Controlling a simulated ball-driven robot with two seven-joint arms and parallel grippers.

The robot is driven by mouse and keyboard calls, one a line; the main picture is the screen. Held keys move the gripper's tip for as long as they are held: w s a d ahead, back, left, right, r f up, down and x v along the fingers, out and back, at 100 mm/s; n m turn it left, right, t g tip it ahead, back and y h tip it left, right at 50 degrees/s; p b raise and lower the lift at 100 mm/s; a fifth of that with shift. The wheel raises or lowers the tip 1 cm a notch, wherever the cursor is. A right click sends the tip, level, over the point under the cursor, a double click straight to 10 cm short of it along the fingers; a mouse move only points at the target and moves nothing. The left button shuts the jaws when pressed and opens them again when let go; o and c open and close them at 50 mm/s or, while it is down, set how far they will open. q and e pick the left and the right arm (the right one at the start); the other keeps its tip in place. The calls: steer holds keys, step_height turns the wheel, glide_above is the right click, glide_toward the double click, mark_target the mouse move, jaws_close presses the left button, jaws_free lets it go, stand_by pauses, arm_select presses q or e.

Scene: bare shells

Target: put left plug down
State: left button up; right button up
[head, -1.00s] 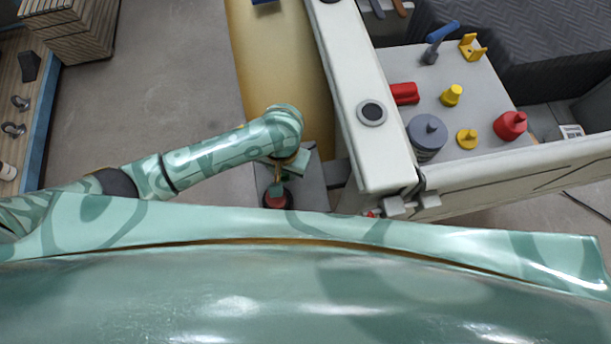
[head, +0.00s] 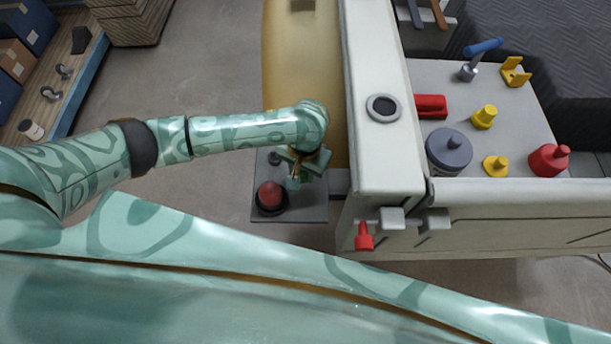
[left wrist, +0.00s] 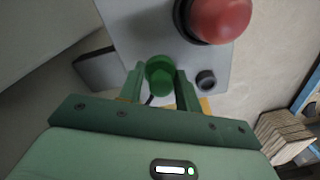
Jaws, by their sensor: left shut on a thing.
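My left gripper (head: 304,168) is above the right part of a grey plate (head: 305,212) beside the tan panel. In the left wrist view its two fingers (left wrist: 160,88) are shut on a green plug (left wrist: 160,72), a short round piece with a knob-like end. The plug is mostly hidden by the gripper in the head view. Whether it touches the plate I cannot tell. My right gripper is not in view.
The plate carries a big red dome (head: 271,195) and a small black knob (left wrist: 206,80). A white shell wall (head: 383,160) stands close right of the gripper. A grey tray (head: 440,75) beyond holds red, yellow and grey parts.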

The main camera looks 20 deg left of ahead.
mark_target(304, 173)
arm_select(q)
steer(key=shift+w+a+f+b, duration=0.1)
steer(key=shift+w+f+b, duration=0.35)
steer(key=shift+w+f, duration=0.55)
step_height(304, 173, down, 4)
steer(key=shift+w+r+b, duration=0.1)
steer(key=shift+r+b, duration=0.05)
steer(key=shift+b, duration=0.9)
steer(key=shift+r, duration=0.15)
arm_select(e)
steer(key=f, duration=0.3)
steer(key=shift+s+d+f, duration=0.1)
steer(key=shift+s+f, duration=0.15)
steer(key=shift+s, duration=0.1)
arm_select(q)
steer(key=o, duration=1)
